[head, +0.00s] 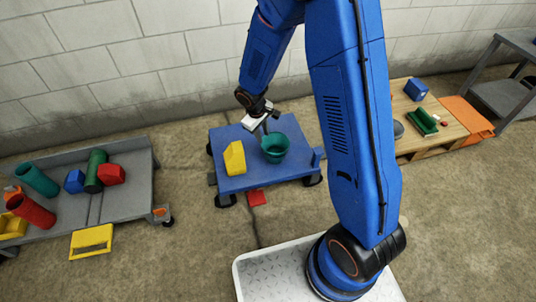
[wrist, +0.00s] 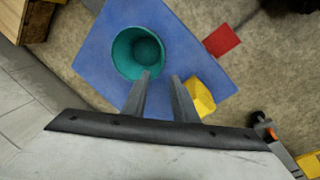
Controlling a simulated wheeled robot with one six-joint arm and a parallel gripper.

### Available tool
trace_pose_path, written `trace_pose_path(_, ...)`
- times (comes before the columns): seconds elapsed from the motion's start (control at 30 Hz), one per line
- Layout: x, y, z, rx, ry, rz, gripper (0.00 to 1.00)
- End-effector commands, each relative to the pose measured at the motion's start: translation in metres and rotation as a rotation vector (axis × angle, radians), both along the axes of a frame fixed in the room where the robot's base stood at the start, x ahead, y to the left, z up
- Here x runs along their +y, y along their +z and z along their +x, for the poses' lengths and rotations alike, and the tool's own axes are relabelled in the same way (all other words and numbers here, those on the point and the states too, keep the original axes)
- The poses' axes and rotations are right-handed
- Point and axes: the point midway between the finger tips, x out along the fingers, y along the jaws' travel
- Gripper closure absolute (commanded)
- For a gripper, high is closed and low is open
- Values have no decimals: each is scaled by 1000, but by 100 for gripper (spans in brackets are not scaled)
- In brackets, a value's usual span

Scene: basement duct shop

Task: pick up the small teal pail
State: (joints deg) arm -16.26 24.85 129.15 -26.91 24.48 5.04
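The teal pail (head: 276,149) stands upright on the blue cart (head: 232,183), its open mouth facing up. It also shows in the wrist view (wrist: 124,54), where I look down into it and it seems empty. My gripper (head: 265,127) is just above and behind the pail in the head view. In the wrist view my gripper (wrist: 161,75) has its fingers apart with nothing between them. One fingertip overlaps the near rim of the pail; I cannot tell whether it touches. The other finger points beside the pail, towards the yellow block.
A yellow block (head: 235,158) stands left of the pail on the cart. A red piece (head: 257,198) lies on the floor by the cart. A grey cart (head: 125,205) with several coloured parts is at left. A wooden pallet table (head: 443,132) is at right, a block wall behind.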

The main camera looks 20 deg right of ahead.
Motion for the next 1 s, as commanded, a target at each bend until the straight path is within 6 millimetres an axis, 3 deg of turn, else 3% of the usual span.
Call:
trace_pose_path(0.8,-17,-106,12,3,1,-1,74)
trace_pose_path(1.0,-19,-119,14,2,1,0,74)
